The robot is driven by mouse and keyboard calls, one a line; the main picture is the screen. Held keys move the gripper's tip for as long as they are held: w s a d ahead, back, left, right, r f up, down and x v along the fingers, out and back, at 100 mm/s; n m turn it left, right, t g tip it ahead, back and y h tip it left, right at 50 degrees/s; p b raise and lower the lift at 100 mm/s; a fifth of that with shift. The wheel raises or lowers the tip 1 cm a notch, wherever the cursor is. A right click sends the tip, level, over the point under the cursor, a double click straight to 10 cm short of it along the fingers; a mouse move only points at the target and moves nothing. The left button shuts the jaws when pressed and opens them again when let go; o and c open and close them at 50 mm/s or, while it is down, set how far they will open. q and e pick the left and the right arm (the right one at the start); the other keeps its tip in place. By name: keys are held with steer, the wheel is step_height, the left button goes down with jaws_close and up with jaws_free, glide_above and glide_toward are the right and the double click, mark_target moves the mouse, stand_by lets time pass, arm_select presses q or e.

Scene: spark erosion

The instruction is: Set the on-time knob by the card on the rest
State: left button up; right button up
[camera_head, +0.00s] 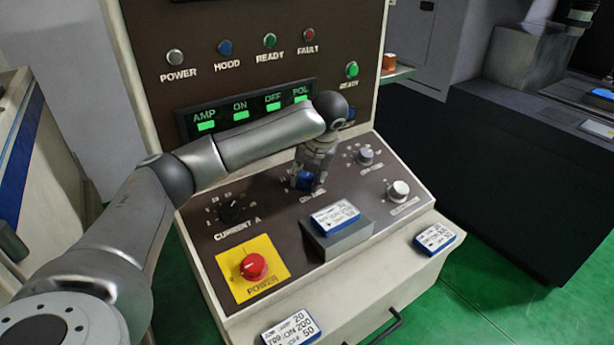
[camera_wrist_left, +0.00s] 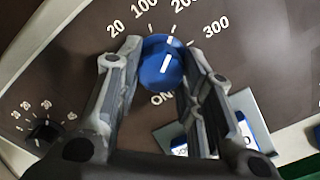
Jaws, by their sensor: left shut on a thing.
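The blue on-time knob (camera_wrist_left: 160,66) sits between the two fingers of my left gripper (camera_wrist_left: 163,72) in the left wrist view. Its white line points up and slightly right, near the 200 side of a scale marked 20, 100, 200 and 300. In the head view my left gripper (camera_head: 308,176) reaches down onto the knob (camera_head: 304,181) and partly hides it and its scale. The card (camera_head: 336,216) lies tilted on the grey rest (camera_head: 338,243) in front of the knob; its small figures are hard to read. My right gripper is not in view.
Another card (camera_head: 435,238) lies at the panel's right edge, and one (camera_head: 290,329) at the front. A black current knob (camera_head: 233,210), a red power button (camera_head: 253,267) and two grey-white knobs (camera_head: 398,191) flank it. A green display (camera_head: 250,112) stands behind.

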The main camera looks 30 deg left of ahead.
arm_select(q)
steer(key=o, duration=1)
steer(key=shift+o, duration=0.2)
steer(key=shift+r, duration=0.1)
steer(key=v, duration=1.2)
steer(key=shift+d, duration=0.1)
